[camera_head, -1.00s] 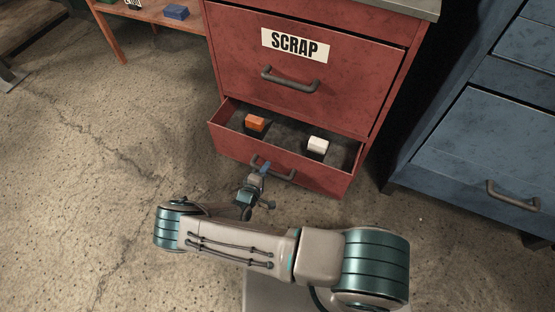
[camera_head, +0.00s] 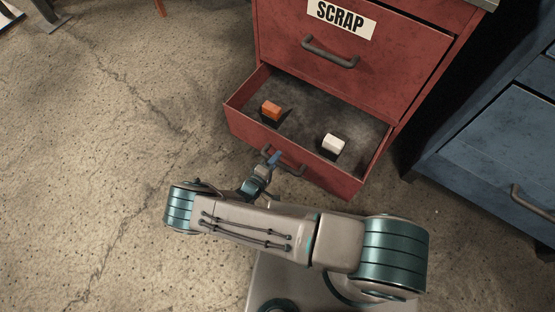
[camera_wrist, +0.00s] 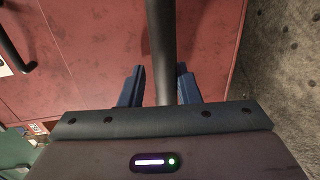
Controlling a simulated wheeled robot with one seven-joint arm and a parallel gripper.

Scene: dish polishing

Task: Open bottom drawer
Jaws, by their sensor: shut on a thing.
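The red cabinet's bottom drawer (camera_head: 300,168) is pulled out, and its inside shows in the head view. An orange block (camera_head: 271,111) and a white block (camera_head: 333,144) lie in it, apart from each other. My gripper (camera_head: 273,158) is at the left part of the drawer's grey handle (camera_head: 292,171). In the wrist view, the handle bar (camera_wrist: 161,50) runs between the two blue fingers of my gripper (camera_wrist: 160,88), which is shut on it. The fingertips are small in the head view.
Above is a closed drawer (camera_head: 390,70) with a SCRAP label (camera_head: 341,18) and its own handle (camera_head: 330,52). A blue cabinet (camera_head: 490,150) stands at the right.

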